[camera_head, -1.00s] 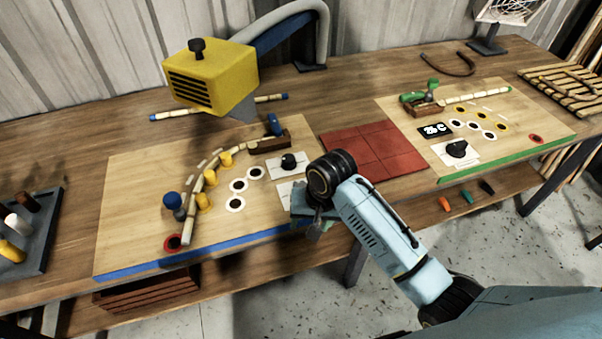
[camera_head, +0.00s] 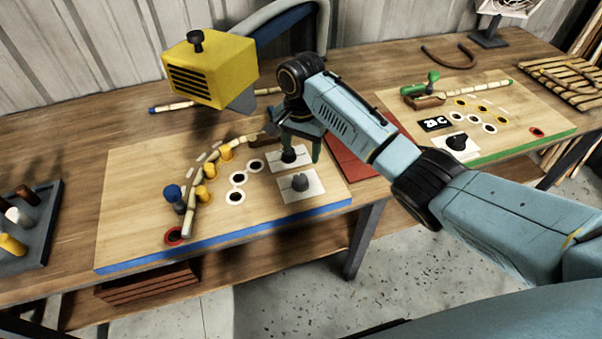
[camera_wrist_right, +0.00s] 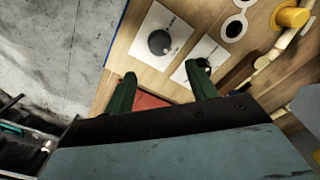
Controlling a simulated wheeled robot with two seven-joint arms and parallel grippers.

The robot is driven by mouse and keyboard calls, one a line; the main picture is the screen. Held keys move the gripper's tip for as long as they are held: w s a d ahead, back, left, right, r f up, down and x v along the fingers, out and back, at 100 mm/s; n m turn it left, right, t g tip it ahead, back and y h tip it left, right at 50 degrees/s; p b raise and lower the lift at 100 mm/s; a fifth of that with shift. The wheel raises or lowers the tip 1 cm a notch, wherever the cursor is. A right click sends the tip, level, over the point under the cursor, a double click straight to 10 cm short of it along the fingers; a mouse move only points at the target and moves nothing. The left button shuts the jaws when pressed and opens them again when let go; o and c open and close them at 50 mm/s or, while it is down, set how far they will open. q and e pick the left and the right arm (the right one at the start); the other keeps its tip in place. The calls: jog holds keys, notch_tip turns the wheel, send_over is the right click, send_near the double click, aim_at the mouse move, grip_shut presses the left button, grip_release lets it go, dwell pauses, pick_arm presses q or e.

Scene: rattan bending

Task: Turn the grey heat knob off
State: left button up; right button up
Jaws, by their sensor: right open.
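The grey heat knob (camera_head: 300,182) sits on a white card (camera_head: 313,191) near the front right of the blue-edged board. In the right wrist view the grey knob (camera_wrist_right: 160,42) shows whole, beyond the fingertips, with nothing between the jaws. My right gripper (camera_head: 299,152) is open above the board, a little behind the grey knob and over the black knob (camera_head: 289,156). In the wrist view the black knob (camera_wrist_right: 204,64) shows just past one green fingertip; I cannot tell whether they touch. My left gripper is not in view.
A yellow heater head (camera_head: 210,70) hangs above the board at the back. A curved rattan strip (camera_head: 192,199) lies among yellow pegs on the left. A red mat (camera_head: 352,158) is partly hidden behind my right arm. A second board (camera_head: 520,110) stands right.

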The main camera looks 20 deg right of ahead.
aim_at(299, 178)
notch_tip(299, 178, down, 9)
jog(key=shift+f+b, duration=0.15)
jog(key=shift+b, duration=0.45)
jog(key=c, duration=1)
jog(key=shift+a+n+p, duration=0.1)
jog(key=shift+n+p, duration=1.35)
jog(key=shift+n, duration=0.35)
jog(key=n+p, duration=0.1)
jog(key=n, duration=0.2)
jog(key=shift+a+n+p, duration=0.1)
jog(key=shift+n+p, duration=0.2)
jog(key=shift+p, duration=0.05)
jog(key=n+p, duration=0.1)
jog(key=n, duration=0.4)
jog(key=shift+a, duration=0.1)
jog(key=n, duration=0.5)
jog(key=shift+p, duration=0.4)
jog(key=shift+n, duration=0.5)
